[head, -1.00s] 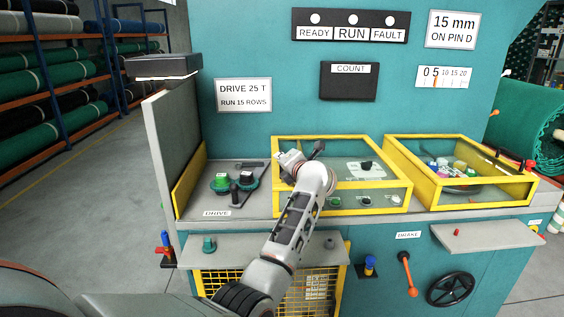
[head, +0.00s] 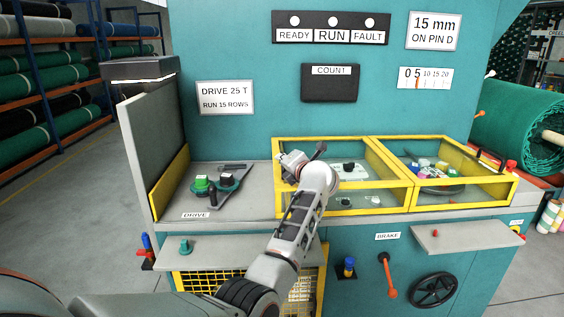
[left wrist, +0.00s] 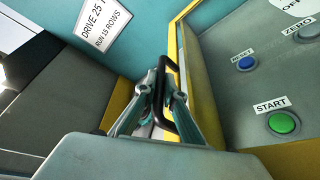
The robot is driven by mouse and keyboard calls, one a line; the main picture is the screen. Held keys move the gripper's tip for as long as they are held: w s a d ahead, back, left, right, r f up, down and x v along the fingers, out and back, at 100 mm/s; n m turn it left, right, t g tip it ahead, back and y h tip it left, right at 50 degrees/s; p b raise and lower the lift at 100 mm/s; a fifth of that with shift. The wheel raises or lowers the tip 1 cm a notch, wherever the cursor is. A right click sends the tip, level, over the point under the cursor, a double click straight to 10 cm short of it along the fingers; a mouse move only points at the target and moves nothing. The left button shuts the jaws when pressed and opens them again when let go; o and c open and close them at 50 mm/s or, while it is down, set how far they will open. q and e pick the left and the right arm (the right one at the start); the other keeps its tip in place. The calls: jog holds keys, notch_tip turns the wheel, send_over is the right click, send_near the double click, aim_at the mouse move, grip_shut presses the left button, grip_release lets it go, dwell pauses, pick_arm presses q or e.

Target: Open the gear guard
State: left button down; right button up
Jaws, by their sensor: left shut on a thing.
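The gear guard (head: 381,153) is a yellow-framed clear cover in the middle of the machine's deck. Its frame also shows in the left wrist view (left wrist: 190,70). It stands right of the bare drive bay, where green gears (head: 216,187) show uncovered. My left gripper (left wrist: 160,97) is shut on the guard's black handle (left wrist: 184,125), at the yellow frame's left side. In the head view, my arm hides part of the guard's left and front side. My right gripper is not in view.
A second yellow-framed cover (head: 494,192) sits close against the guard's right side. A grey upright panel (head: 150,137) bounds the bay on the left. A small ledge (head: 467,238), an orange brake lever (head: 389,275) and a black handwheel (head: 433,290) stick out in front.

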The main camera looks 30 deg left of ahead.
pick_arm(q)
jog(key=shift+r, duration=0.25)
jog(key=c, duration=2.1)
grip_release()
jog(key=shift+w, duration=0.1)
jog(key=shift+c, duration=0.2)
jog(key=shift+a+f, duration=0.1)
jog(key=shift+f, duration=0.05)
jog(key=r, duration=0.9)
jog(key=shift+s+r, duration=0.15)
jog(key=shift+s, duration=0.05)
jog(key=shift+r, duration=0.25)
jog(key=shift+w+r, duration=0.1)
jog(key=shift+w, duration=0.15)
jog(key=shift+s+r, duration=0.1)
